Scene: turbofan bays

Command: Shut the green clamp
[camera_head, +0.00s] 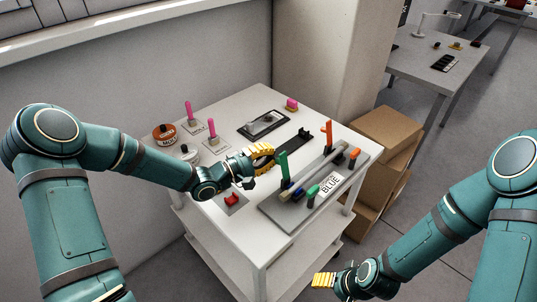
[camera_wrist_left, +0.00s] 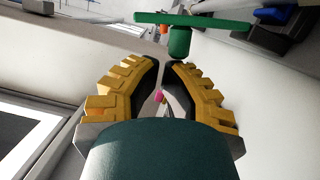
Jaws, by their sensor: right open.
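The green clamp (camera_head: 283,167) stands with its handle upright at the left end of the grey board (camera_head: 268,208) on the white cart. My left gripper (camera_head: 272,152) is just left of and behind this handle, apart from it as far as I can see. In the left wrist view, a green bar and post (camera_wrist_left: 180,40) lie beyond the fingertips (camera_wrist_left: 163,63). The tips are close together with a narrow gap and nothing visible held; how far they are open is unclear. My right gripper (camera_head: 322,280) is open and empty, low in front of the cart.
The board also carries an upright orange handle (camera_head: 327,132), a blue-ended bar (camera_head: 295,193) and a label reading BLUE (camera_head: 329,184). Pink-handled clamps (camera_head: 212,131), an orange-red tin (camera_head: 165,134), a red part (camera_head: 231,199) and a dark tray (camera_head: 263,124) share the cart. Cardboard boxes (camera_head: 385,130) stand right.

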